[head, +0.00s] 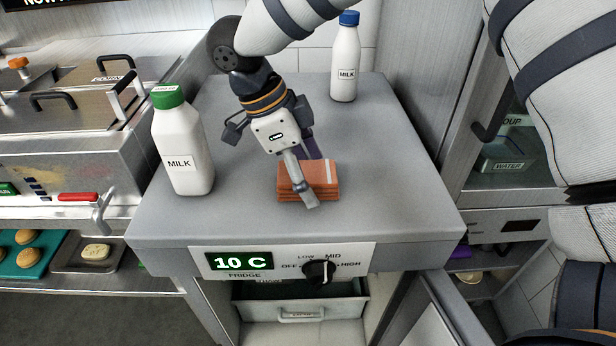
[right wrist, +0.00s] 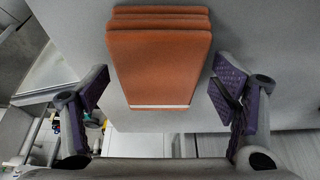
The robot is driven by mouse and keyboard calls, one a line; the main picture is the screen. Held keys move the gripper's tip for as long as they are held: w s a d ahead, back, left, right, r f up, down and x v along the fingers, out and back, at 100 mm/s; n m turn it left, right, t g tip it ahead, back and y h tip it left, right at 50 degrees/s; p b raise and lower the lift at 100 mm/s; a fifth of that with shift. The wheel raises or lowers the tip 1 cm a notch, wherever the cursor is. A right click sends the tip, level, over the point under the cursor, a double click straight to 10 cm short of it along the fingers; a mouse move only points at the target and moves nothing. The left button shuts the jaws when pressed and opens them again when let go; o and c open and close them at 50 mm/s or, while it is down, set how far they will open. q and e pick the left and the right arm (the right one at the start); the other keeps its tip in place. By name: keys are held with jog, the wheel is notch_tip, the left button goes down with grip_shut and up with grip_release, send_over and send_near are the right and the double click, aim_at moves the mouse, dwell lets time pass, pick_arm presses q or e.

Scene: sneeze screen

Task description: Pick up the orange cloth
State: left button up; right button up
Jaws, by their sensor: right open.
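The orange cloth (head: 325,177) is a folded, layered stack with a pale stripe, lying flat on the grey fridge top (head: 390,205). My right gripper (head: 306,172) points down at the cloth's left part, with one finger in front of it and the other behind. In the right wrist view the cloth (right wrist: 160,60) shows between the two open purple-padded fingers (right wrist: 162,92), with a gap on each side. The gripper holds nothing. My left gripper is not in view.
A green-capped milk bottle (head: 182,145) stands left of the cloth. A blue-capped milk bottle (head: 345,62) stands at the back. The front edge carries a dial (head: 319,271) and a "10 C" display (head: 239,261). The right part of the top is clear.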

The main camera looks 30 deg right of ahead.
jog(key=shift+f, duration=0.15)
jog(key=c, duration=1.2)
jog(key=shift+f, duration=0.1)
jog(key=shift+c, duration=0.2)
